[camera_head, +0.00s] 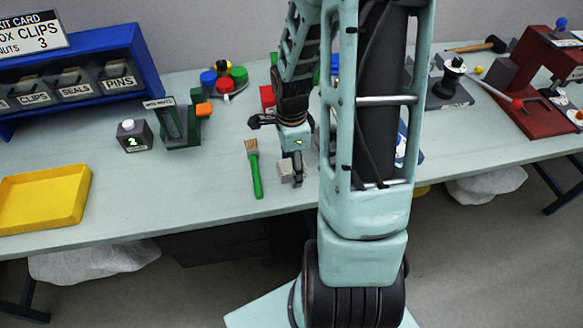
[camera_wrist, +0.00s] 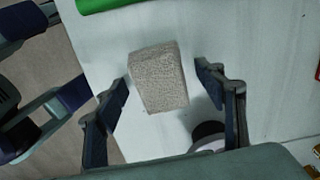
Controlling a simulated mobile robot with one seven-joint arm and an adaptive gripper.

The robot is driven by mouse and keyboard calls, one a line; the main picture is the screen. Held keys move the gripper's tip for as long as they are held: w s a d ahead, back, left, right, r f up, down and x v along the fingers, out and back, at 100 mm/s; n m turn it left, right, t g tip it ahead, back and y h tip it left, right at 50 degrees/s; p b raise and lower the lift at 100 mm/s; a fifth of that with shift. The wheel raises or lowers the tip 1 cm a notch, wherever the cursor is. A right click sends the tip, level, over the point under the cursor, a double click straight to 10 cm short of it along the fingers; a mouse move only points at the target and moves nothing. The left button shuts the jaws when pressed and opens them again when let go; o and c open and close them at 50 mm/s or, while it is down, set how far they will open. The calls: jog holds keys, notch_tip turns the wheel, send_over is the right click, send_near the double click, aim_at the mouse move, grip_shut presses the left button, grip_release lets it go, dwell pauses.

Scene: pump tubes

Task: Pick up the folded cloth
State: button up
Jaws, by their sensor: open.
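The folded cloth (camera_wrist: 158,78) is a small grey-beige, rough-textured block lying on the pale workbench near its front edge. It also shows in the head view (camera_head: 285,171), partly hidden by my gripper. My gripper (camera_wrist: 162,85) is open, and in the wrist view its two dark fingers stand on either side of the cloth with gaps, the left one closer. In the head view my gripper (camera_head: 294,170) points down at the cloth. I cannot tell the exact height of the fingertips above the bench.
A green-handled brush (camera_head: 256,172) lies left of the cloth. A round dark-and-white object (camera_wrist: 208,135) sits near the right finger. A yellow tray (camera_head: 45,200), a counter box (camera_head: 133,135) and a green stand (camera_head: 178,125) are further left. The bench between tray and brush is clear.

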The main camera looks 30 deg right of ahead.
jog(key=c, duration=1.2)
jog(key=shift+o, duration=0.2)
jog(key=shift+r, duration=0.2)
